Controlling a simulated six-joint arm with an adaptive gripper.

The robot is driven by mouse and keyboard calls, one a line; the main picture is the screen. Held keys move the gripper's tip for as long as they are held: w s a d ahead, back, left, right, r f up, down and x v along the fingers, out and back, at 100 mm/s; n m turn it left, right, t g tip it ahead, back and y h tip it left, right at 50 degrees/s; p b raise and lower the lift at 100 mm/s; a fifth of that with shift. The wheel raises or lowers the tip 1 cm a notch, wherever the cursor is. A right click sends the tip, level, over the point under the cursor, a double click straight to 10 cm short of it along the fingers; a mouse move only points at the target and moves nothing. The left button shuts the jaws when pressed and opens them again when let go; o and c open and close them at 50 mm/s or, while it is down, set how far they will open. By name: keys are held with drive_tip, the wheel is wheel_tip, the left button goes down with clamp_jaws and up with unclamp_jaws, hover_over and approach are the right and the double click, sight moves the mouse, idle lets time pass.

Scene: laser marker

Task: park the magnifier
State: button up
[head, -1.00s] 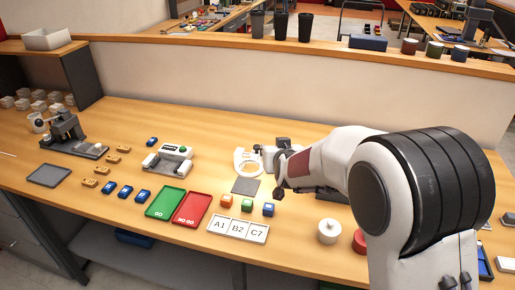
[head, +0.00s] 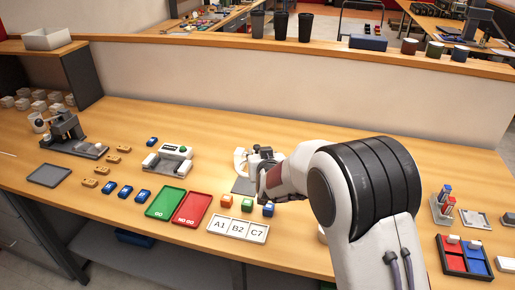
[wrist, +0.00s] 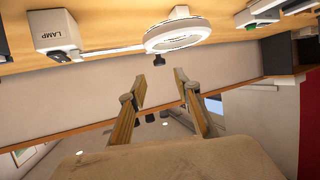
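The magnifier is a white ring-shaped head (wrist: 178,33) on a thin arm that runs to a white base box marked LAMP (wrist: 57,33). In the head view, part of its white ring (head: 239,160) shows behind the mat, with the rest hidden by my wrist. My gripper (wrist: 160,76) is open and empty in the wrist view. Its two fingers are spread, with the ring beyond the tips and apart from them. In the head view my wrist is in front of the magnifier, and I cannot make out the fingertips there.
Orange, green and blue cubes (head: 247,204) stand in front of my wrist, behind the A1/B2/C7 tray (head: 238,229). A grey mat (head: 243,186) is partly covered. Green (head: 165,202) and red (head: 191,208) trays and a white device (head: 170,160) lie to the left. A low wall runs behind.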

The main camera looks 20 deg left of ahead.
sight(257, 146)
drive_tip(key=shift+x, duration=3.75)
clamp_jaws()
